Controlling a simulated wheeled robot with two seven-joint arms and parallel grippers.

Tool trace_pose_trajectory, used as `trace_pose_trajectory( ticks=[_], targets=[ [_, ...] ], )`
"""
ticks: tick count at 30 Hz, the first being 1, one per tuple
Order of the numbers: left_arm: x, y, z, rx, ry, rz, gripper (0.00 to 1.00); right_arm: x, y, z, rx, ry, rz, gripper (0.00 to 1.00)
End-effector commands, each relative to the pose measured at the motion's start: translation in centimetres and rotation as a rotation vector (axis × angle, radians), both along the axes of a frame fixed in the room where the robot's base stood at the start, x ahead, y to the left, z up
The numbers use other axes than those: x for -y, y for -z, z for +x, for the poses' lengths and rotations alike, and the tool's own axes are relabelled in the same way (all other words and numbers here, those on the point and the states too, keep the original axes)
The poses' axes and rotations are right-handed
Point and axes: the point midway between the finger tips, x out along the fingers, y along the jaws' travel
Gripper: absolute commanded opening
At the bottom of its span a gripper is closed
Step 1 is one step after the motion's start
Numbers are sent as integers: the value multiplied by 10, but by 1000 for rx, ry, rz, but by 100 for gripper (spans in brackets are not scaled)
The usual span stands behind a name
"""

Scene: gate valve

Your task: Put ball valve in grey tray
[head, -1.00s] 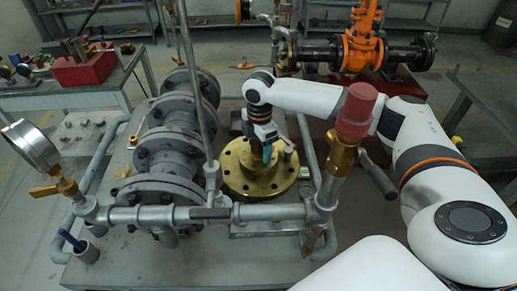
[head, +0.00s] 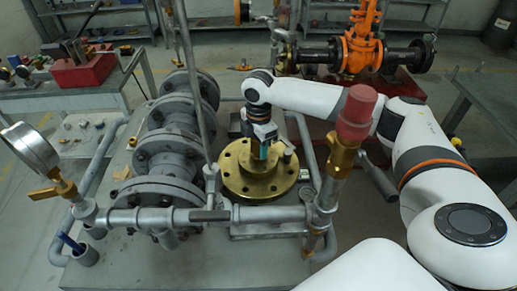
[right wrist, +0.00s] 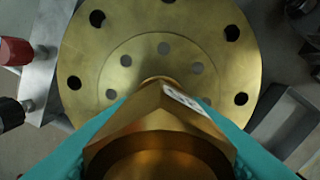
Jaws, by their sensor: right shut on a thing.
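My right gripper (head: 262,152) points down over the brass flange (head: 236,182) in the head view. In the right wrist view its teal fingers (right wrist: 160,140) are shut on both sides of a brass-coloured hexagonal body (right wrist: 160,120) with a small white label, which I take to be the ball valve. The rest of the valve is hidden, and I cannot tell whether it touches the flange (right wrist: 85,60) behind it. A grey box-like shape (right wrist: 285,122) at the right of the wrist view may be the grey tray; I cannot tell. My left gripper is not in view.
Grey flanged pipework (head: 165,150) stands left of the gripper. A horizontal pipe (head: 265,213) and a red-capped brass valve (head: 355,112) stand in front and right. A pressure gauge (head: 28,148) is at far left, an orange gate valve (head: 360,45) behind.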

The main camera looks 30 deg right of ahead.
Motion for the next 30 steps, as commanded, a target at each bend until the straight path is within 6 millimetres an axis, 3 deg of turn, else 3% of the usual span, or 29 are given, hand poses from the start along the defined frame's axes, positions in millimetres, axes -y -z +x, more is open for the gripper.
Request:
trace_pose_trajectory(
  ticks=[9, 15, 30],
  targets=[
    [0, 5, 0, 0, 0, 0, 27, 0, -62, 1, 6, 0, 2, 1],
    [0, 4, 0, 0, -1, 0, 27, 0, -88, 1, 4, 0, 2, 1],
    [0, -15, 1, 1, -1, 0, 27, 0, -107, 1, 2, 0, 2, 1]
  ],
)
